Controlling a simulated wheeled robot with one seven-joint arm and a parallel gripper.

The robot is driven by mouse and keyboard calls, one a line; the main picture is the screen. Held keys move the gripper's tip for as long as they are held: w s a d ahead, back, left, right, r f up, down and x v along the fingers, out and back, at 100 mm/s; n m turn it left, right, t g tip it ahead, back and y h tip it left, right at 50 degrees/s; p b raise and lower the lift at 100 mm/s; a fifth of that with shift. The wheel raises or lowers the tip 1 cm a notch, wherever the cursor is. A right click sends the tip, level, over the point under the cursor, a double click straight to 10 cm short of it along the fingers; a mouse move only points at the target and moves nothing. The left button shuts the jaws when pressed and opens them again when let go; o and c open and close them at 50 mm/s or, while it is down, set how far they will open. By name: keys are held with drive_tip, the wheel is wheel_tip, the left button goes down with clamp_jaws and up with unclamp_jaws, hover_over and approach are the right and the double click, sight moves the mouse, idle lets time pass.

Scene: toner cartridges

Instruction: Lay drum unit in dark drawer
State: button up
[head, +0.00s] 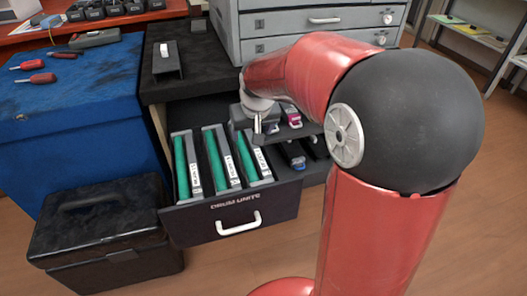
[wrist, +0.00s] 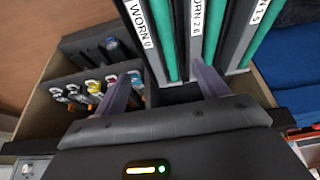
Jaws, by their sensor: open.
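The dark drawer (head: 185,227) is pulled out, with a drum-units label and a white handle on its front. Three grey drum units with green rollers stand side by side in it: left (head: 181,168), middle (head: 216,160) and right (head: 247,158). My gripper (head: 260,137) is at the far end of the right unit. In the wrist view my open gripper (wrist: 163,86) has its fingers spread on either side of that unit's end (wrist: 167,40), which bears a "WORN" label. I cannot tell whether the fingers touch it. The other two units show beside it (wrist: 203,35) (wrist: 245,35).
Toner cartridges with coloured ends (wrist: 95,87) sit in a section beside the drum units. A black lidded case (head: 100,230) stands on the floor at left. A blue-covered bench (head: 75,100) holds red-handled tools. A grey drawer cabinet (head: 310,22) stands behind.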

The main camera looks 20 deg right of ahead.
drive_tip(key=s+r, duration=0.2)
drive_tip(key=s, duration=1)
drive_tip(key=s+r+t, duration=0.1)
drive_tip(key=s+r, duration=0.1)
drive_tip(key=s, duration=1)
drive_tip(key=shift+s+r, duration=0.25)
drive_tip(key=shift+s, duration=0.15)
